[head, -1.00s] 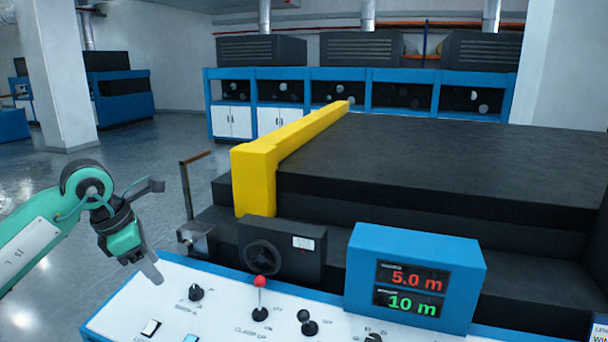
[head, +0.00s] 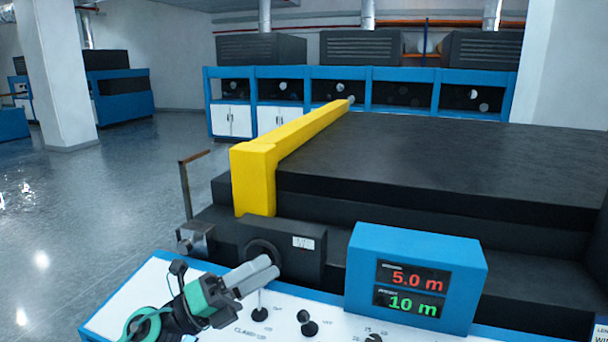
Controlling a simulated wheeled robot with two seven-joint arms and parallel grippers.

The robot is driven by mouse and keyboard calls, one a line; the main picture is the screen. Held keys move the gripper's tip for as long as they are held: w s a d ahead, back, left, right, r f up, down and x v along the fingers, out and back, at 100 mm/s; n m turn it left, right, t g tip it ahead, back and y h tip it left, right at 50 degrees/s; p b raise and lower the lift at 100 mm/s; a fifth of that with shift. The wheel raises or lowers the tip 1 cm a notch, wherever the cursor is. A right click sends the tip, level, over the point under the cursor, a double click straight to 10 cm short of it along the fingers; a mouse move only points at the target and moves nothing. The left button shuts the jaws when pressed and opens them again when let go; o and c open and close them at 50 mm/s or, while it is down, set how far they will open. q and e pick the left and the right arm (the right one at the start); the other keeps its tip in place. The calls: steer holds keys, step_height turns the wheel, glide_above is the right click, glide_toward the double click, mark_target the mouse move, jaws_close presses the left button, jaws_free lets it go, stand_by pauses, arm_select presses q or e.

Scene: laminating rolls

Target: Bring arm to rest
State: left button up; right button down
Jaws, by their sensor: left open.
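My left arm comes in at the bottom left, with its green and black gripper (head: 267,268) over the white control panel (head: 160,272). The two grey fingers point up and right, look close together from this angle, and hold nothing that I can see. They overlap the top of the clamp lever (head: 260,303), whose red knob is hidden. I cannot tell whether the fingers touch the lever. My right gripper is not in view.
A black-knobbed lever (head: 307,324) stands right of the gripper. A blue display box (head: 415,278) reads 5.0 m and 10 m. Behind the panel are a black machine (head: 430,165) and a yellow bar (head: 255,180). Open floor (head: 90,210) lies to the left.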

arm_select(q)
steer(key=w+a+f+n+t+y, duration=0.1)
steer(key=a+f+n+t+y, duration=0.25)
steer(key=n+t+y, duration=0.5)
steer(key=w+a+f+n+t+y, duration=0.1)
steer(key=a+f+n+t+y, duration=0.3)
steer(key=n, duration=0.8)
steer(key=s+a+f+n+g+y, duration=0.35)
steer(key=f+n+y, duration=0.2)
steer(key=f, duration=0.25)
steer(key=s+a+f+n+g+y, duration=0.2)
steer(key=a+f+n+y, duration=0.2)
steer(key=f+n, duration=0.25)
steer(key=s+f+n+g+h, duration=0.1)
steer(key=s+f+n+g, duration=0.1)
steer(key=s+f+g, duration=0.7)
steer(key=s+f+n+g, duration=0.2)
steer(key=s+f, duration=0.5)
steer(key=s, duration=0.6)
step_height(320, 180, down, 33)
steer(key=g+b, duration=0.2)
steer(key=s+a+f, duration=0.2)
steer(key=s+f, duration=0.8)
steer(key=s+a+f+g, duration=0.1)
steer(key=s+a+f, duration=0.1)
steer(key=s+f, duration=0.7)
steer(key=shift+s+f+b, duration=0.4)
steer(key=shift+f, duration=0.4)
